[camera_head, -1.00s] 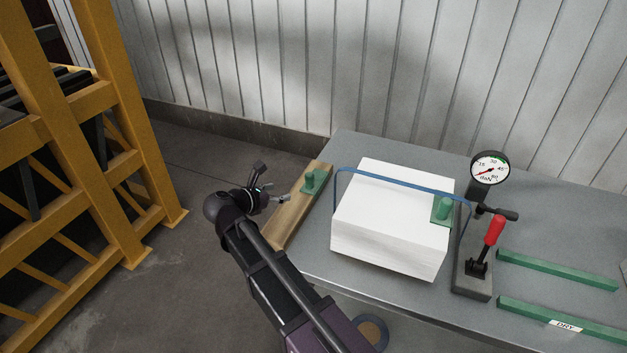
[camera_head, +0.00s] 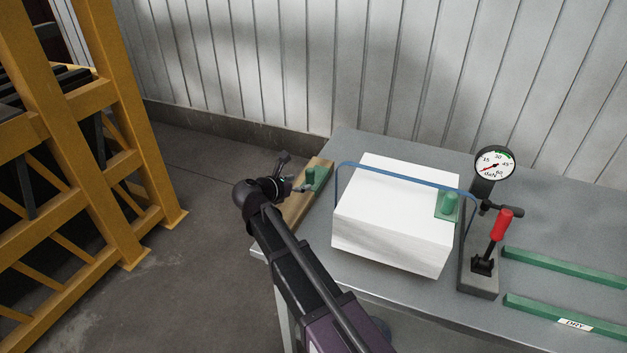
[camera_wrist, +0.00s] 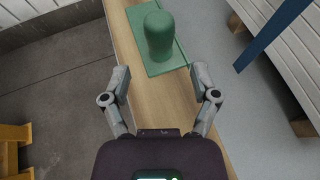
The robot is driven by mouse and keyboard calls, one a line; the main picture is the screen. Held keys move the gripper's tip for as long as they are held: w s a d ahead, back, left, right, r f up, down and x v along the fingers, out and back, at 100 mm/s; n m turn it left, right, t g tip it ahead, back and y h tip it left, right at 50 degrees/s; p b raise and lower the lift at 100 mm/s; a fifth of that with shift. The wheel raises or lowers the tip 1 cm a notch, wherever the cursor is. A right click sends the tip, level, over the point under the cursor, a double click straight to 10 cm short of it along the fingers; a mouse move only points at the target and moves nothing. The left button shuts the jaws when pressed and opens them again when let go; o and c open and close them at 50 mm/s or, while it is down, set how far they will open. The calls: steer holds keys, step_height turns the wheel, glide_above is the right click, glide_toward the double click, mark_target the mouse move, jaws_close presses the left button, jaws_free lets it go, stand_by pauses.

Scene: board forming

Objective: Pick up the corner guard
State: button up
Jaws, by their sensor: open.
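A green corner guard with an upright rounded knob (camera_head: 312,175) sits on a wooden board at the left end of the table. In the wrist view the same guard (camera_wrist: 158,38) shows ahead of my fingers, its flat plate lying on the wood. My gripper (camera_wrist: 160,82) is open and empty, its two fingers spread to either side and short of the knob. In the head view my gripper (camera_head: 302,187) is close beside the guard and partly covers it. A second green guard (camera_head: 446,206) sits on the right edge of the white board stack, by the blue strap.
The wooden board (camera_head: 294,212) lies along the table's left edge. A white stack (camera_head: 388,225) with a blue strap (camera_head: 400,177) stands to its right. Further right are a dial gauge (camera_head: 495,165), a red-handled lever (camera_head: 502,225) and green bars (camera_head: 560,268). A yellow rack (camera_head: 110,170) stands left.

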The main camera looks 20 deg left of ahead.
mark_target(307, 180)
stand_by(0.3)
steer(key=shift+b+x, duration=0.9)
steer(key=shift+x, duration=1.75)
steer(key=shift+r, duration=0.1)
jaws_close()
